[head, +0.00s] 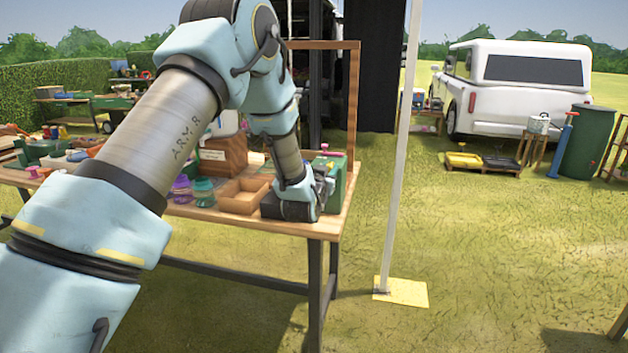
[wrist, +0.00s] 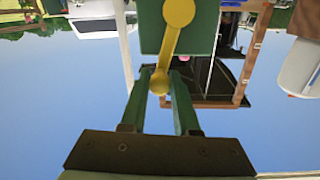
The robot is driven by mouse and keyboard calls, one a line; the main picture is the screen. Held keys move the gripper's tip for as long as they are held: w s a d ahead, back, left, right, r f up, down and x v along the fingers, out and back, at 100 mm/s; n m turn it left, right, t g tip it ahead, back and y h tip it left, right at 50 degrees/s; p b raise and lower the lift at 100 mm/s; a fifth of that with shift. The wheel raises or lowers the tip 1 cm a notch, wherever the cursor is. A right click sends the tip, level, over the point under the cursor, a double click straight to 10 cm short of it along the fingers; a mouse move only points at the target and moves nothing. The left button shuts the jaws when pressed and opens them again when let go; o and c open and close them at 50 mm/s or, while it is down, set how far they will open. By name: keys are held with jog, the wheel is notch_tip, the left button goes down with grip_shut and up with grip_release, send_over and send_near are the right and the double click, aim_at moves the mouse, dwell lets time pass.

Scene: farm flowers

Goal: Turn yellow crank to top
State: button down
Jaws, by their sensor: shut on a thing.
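The yellow crank (wrist: 172,45) is on the face of a green box (wrist: 205,30) in the wrist view, which is upside down with the sky at the bottom. Its arm runs from the round hub to a ball knob on the sky side, slanting slightly left in the picture. My gripper (wrist: 159,80) has its two green fingers on either side of the knob and is shut on it. In the head view the green box (head: 335,180) stands at the table's right end, partly behind my wrist; the crank is hidden there.
A wooden frame (head: 353,110) rises behind the box. A white pole (head: 398,150) stands right of the table, with open grass beyond.

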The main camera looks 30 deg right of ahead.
jog(key=s+d+f+m+y+b, duration=0.1)
jog(key=s+d+f+m+b, duration=0.2)
jog(key=f+m+b, duration=0.5)
jog(key=shift+s+d+m+b, duration=0.45)
jog(key=shift+m+b, duration=1.15)
jog(key=shift+m, duration=1.9)
jog(key=c, duration=0.7)
grip_release()
jog(key=shift+o, duration=0.2)
jog(key=b+v, duration=0.1)
jog(key=v, duration=0.9)
jog(key=shift+s+a, duration=0.2)
jog(key=shift+s, duration=0.1)
